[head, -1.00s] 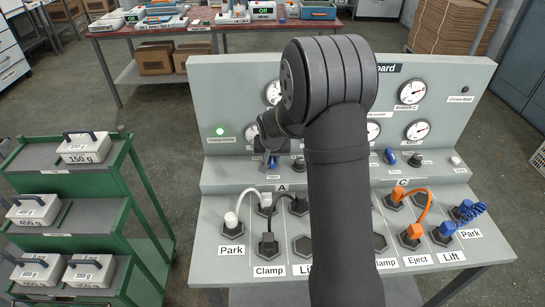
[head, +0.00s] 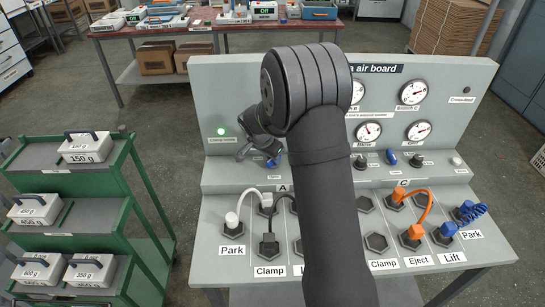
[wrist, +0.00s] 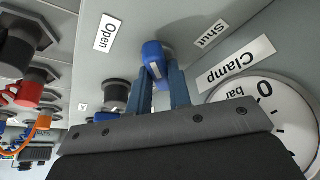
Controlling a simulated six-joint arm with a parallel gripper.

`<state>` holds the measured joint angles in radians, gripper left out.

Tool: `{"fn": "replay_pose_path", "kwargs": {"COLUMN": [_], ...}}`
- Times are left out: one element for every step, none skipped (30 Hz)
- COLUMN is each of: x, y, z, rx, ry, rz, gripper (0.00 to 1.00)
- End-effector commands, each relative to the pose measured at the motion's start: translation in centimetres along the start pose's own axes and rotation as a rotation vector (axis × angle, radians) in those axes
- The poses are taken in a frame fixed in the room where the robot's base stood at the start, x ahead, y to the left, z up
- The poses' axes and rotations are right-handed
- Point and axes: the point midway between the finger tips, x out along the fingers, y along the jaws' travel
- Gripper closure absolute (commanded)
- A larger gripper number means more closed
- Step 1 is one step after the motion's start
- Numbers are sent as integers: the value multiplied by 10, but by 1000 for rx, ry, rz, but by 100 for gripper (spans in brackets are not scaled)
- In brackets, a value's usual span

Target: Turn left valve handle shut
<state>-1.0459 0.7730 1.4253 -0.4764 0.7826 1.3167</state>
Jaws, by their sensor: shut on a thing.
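The left valve handle (wrist: 153,58) is a blue lever on the grey panel. In the wrist view it sits between an "Open" label on the left and a "Shut" label on the right. My gripper (wrist: 162,74) is shut on it, one blue-grey finger on each side. In the head view a little of the blue handle (head: 273,161) shows at the left of the board, beside my gripper, which my arm partly covers. The lever's exact angle is hard to read.
A second blue lever (head: 391,158) stands further right on the board. Gauges (head: 411,92) line the upright panel, and a green lamp (head: 221,131) glows at its left. Hoses and plugs, including an orange hose (head: 424,207), crowd the sloped front. A green shelf (head: 122,155) stands to the left.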

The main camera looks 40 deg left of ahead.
Motion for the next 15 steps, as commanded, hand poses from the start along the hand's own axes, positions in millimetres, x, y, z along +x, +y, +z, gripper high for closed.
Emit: {"fn": "replay_pose_path", "kwargs": {"x": [0, 0, 0, 0, 0, 0, 0, 0, 0, 0, 0, 0, 0, 0, 0], "y": [-1, -1, 0, 0, -1, -1, -1, -1, -1, -1, -1, -1, -1, -1, -1], "z": [0, 0, 0, 0, 0, 0, 0, 0, 0, 0, 0, 0, 0, 0, 1], "rx": [13, 20, 27, 33, 37, 41, 44, 45, 47, 47, 48, 48, 48, 48, 48], "ry": [0, -1, -1, -1, -1, -1, -1, -1, -1, -1, -1, -1, -1, -1, -1], "rz": [5, 8, 12, 14, 15, 17, 18, 18, 19, 19, 19, 19, 19, 19, 19], "gripper": [100, 100, 100, 100, 100, 100, 100, 100, 100, 100, 100, 100, 100, 100, 100]}}
